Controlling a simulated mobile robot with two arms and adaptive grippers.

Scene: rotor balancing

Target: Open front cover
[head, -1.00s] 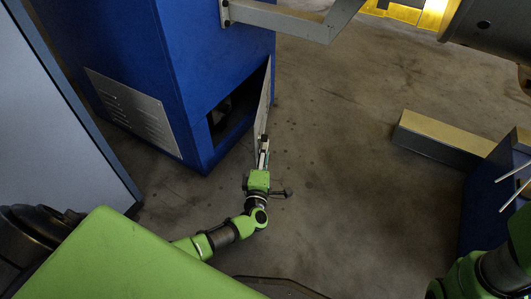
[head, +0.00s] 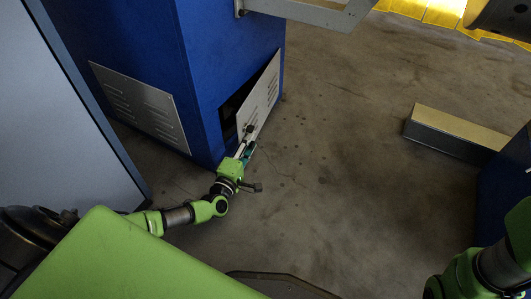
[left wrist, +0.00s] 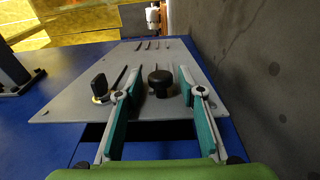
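The front cover (head: 260,95) is a grey slotted plate on the blue cabinet (head: 235,50). It stands partly open, with a dark gap (head: 230,117) along its left side. My left gripper (head: 247,142) is at the cover's lower near corner. In the left wrist view the cover (left wrist: 145,65) fills the middle, with a black knob (left wrist: 160,80) between my left gripper's (left wrist: 161,105) spread teal fingers. A second black knob (left wrist: 100,87) is just left of the left finger. Contact with the cover cannot be told. My right gripper is out of view.
A second slotted panel (head: 138,105) is on the cabinet's left face. A grey cabinet (head: 65,130) stands at the left. A grey bracket (head: 310,10) juts out above the cover. A long box (head: 455,133) lies on the floor at the right. The floor (head: 335,150) between is clear.

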